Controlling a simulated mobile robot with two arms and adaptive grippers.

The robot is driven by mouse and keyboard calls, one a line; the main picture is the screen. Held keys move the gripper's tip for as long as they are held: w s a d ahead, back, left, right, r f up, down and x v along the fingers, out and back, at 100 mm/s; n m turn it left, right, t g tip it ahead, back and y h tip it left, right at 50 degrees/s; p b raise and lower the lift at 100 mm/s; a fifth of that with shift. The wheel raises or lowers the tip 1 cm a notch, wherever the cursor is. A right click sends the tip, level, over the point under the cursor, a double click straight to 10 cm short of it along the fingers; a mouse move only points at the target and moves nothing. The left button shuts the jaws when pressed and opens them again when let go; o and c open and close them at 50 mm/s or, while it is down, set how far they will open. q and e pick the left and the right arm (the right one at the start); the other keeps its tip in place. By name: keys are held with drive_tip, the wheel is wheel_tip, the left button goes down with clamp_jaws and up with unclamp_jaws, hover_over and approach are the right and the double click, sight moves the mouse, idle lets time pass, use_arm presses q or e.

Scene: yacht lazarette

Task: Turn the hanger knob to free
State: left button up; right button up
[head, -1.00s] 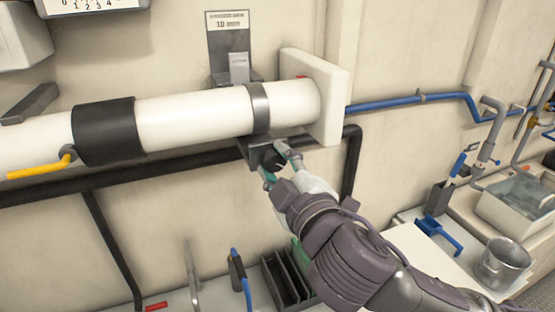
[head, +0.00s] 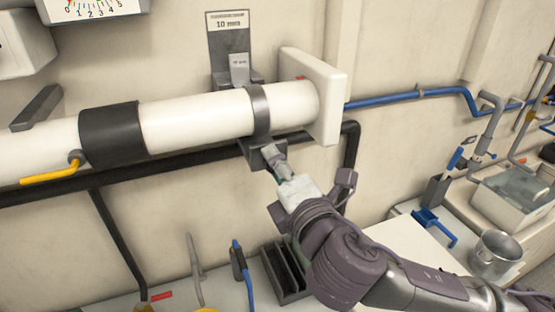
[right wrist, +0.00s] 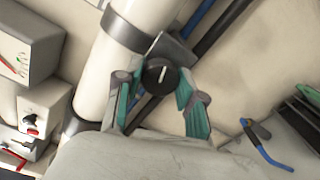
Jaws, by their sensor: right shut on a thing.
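The hanger knob (right wrist: 160,77) is round and black with a white pointer line, in the right wrist view. The line runs nearly upright in that picture. The knob sits on the grey hanger bracket (head: 250,152), under the metal clamp band (head: 259,108) around the white pipe (head: 200,120). My right gripper (head: 275,158) is shut on the knob, with its teal-padded fingers on either side of it, also seen in the right wrist view (right wrist: 160,95). In the head view the gripper hides the knob. My left gripper is not in view.
A black pipe (head: 190,164) runs along the wall behind the white pipe. A yellow lever (head: 48,175) sticks out at the left. A black rack (head: 287,272) and a blue-handled tool (head: 242,272) are below. A metal pot (head: 495,256) stands at the right.

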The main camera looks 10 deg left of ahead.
drive_tip(key=shift+f+n+p, duration=0.2)
drive_tip(key=shift+n+p, duration=2.3)
drive_tip(key=shift+n, duration=4.6)
drive_tip(key=o, duration=0.8)
drive_tip(key=shift+s, duration=0.1)
drive_tip(key=o, duration=0.3)
drive_tip(key=shift+o, duration=0.2)
drive_tip(key=shift+r, duration=0.1)
